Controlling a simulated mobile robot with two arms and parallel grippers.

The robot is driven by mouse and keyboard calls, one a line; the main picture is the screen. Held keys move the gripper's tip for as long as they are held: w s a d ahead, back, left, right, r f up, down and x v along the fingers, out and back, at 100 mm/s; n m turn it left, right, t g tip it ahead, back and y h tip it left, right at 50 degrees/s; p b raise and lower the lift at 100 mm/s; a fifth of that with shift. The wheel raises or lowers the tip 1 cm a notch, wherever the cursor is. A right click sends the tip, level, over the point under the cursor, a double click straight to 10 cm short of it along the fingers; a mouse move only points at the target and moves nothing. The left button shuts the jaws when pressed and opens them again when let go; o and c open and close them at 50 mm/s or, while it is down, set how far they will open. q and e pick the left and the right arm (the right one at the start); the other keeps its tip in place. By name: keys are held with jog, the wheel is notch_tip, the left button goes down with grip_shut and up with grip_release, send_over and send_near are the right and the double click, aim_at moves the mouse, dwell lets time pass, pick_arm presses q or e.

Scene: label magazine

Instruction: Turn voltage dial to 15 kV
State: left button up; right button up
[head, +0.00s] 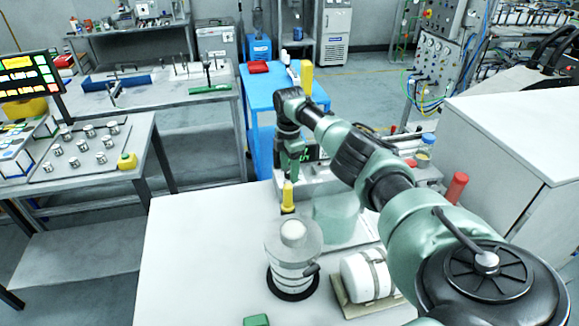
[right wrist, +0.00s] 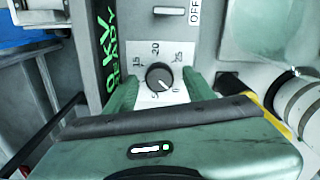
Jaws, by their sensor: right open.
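The voltage dial (right wrist: 158,76) is a round dark knob on a white scale plate, seen in the right wrist view. Its light mark points to the lower right, by the 0. The 15 stands at the left of the plate. My right gripper (right wrist: 158,88) is open, with one green finger on each side of the dial; I cannot tell whether they touch it. The display (right wrist: 107,45) beside it reads 0 kV READY in green. In the head view my right gripper (head: 296,155) is over the grey tester, hiding the dial. My left gripper is not in view.
A switch lever (right wrist: 169,11) with an OFF label is above the dial. On the white bench (head: 190,240) stand a yellow-handled tool (head: 288,195), a clear vessel (head: 293,262) and a white cylinder (head: 367,277). The bench's left part is clear.

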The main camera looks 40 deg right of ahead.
jog(key=shift+f, duration=0.1)
jog(key=shift+a, duration=0.1)
grip_shut()
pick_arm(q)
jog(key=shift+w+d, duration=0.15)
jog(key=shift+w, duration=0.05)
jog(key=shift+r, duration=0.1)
